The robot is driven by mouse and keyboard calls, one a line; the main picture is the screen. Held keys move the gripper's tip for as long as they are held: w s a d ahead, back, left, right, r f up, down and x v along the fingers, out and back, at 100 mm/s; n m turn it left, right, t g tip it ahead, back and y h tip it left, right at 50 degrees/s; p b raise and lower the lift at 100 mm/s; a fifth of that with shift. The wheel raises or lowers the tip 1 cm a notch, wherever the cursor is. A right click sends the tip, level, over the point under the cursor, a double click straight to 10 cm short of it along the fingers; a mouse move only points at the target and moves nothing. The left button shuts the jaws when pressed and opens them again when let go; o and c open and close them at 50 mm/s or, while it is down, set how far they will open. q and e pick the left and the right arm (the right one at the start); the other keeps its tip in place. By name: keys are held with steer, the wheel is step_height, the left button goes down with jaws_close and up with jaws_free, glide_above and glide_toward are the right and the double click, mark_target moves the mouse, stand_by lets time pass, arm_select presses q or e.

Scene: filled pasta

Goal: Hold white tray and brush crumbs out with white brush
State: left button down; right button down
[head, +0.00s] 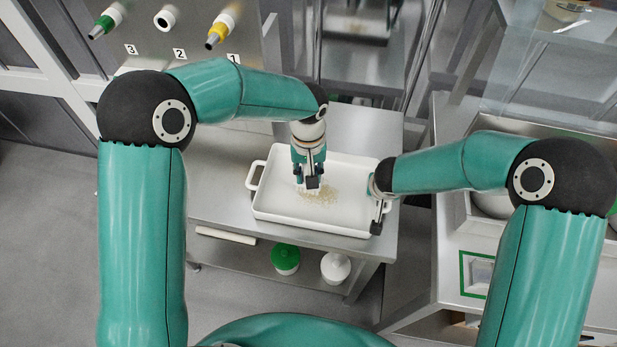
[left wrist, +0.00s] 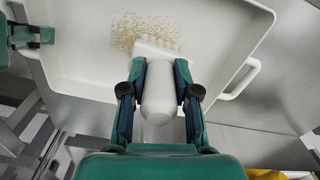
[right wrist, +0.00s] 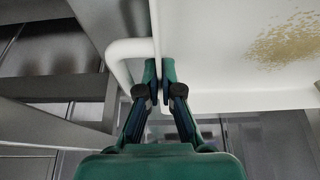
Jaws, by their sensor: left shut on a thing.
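The white tray (head: 275,217) lies on a steel table, with a loop handle (head: 254,175) at its left end. Tan crumbs (head: 328,198) are scattered on its floor; they also show in the right wrist view (right wrist: 288,42). My left gripper (head: 311,178) is over the tray, shut on the handle of the white brush (left wrist: 158,92). The bristles (left wrist: 158,47) are down at the edge of the crumbs; exact contact is hard to tell. My right gripper (right wrist: 159,72) is at the tray's right end, its fingers closed on either side of the rim beside the other handle (right wrist: 122,50).
The steel table (head: 230,205) has free room left of the tray. A green-lidded container (head: 285,258) and a white one (head: 336,267) stand on the shelf below. A counter with a green-framed panel (head: 478,274) is at the right. Numbered nozzles hang at the back left.

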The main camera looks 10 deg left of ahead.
arm_select(q)
steer(key=shift+r, duration=1.65)
